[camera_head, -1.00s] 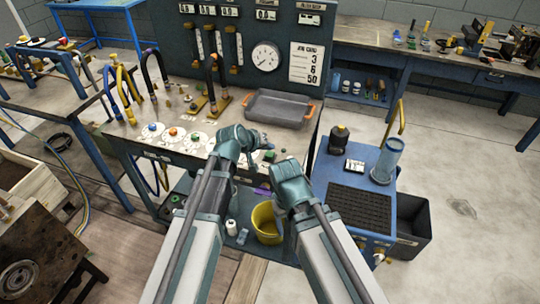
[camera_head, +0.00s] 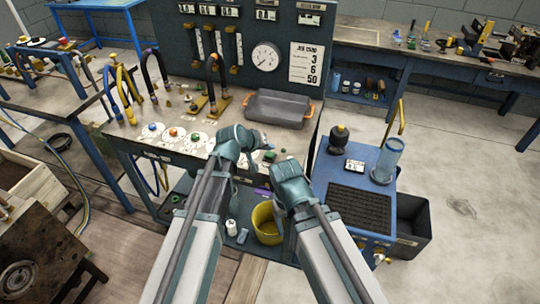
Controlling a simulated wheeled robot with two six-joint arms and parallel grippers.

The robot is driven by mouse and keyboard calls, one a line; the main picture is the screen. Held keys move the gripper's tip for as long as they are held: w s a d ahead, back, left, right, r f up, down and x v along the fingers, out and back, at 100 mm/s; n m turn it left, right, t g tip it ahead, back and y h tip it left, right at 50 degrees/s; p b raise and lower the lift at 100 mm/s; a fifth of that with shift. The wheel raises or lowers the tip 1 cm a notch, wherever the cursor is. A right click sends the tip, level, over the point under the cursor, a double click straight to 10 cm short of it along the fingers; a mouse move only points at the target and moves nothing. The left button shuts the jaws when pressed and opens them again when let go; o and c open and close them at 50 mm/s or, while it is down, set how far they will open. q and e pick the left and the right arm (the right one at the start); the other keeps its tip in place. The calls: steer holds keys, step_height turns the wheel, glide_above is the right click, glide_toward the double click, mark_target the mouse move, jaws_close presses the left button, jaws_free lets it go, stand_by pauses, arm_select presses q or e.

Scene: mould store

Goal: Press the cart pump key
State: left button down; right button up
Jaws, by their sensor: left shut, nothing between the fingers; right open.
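The blue cart (camera_head: 327,180) stands right of the bench. On its top are a small white panel with dark marks (camera_head: 355,165), a dark round-topped part (camera_head: 339,138), a clear blue cylinder (camera_head: 388,160) and a black grid (camera_head: 360,208). I cannot tell which part is the pump key. My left gripper (camera_head: 262,144) is shut and empty over the bench's front right part, left of the cart. My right gripper (camera_head: 271,157) is open, just below and right of it in the picture, also left of the cart. Its fingers are mostly hidden by its own body.
A grey tray with orange handles (camera_head: 277,108) sits on the bench behind my grippers. The bench top carries several coloured knobs (camera_head: 173,132). A yellow bucket (camera_head: 265,222) stands on the shelf below. A yellow handle (camera_head: 394,119) rises from the cart.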

mark_target(268, 156)
arm_select(q)
steer(key=shift+f, duration=0.1)
steer(key=shift+f+b, duration=0.35)
steer(key=shift+b, duration=0.1)
steer(key=shift+f+b, duration=0.45)
stand_by(0.7)
steer(key=shift+r, duration=0.15)
steer(key=shift+r+p, duration=0.8)
steer(key=shift+p, duration=0.1)
step_height(268, 156, up, 6)
steer(key=p, duration=0.6)
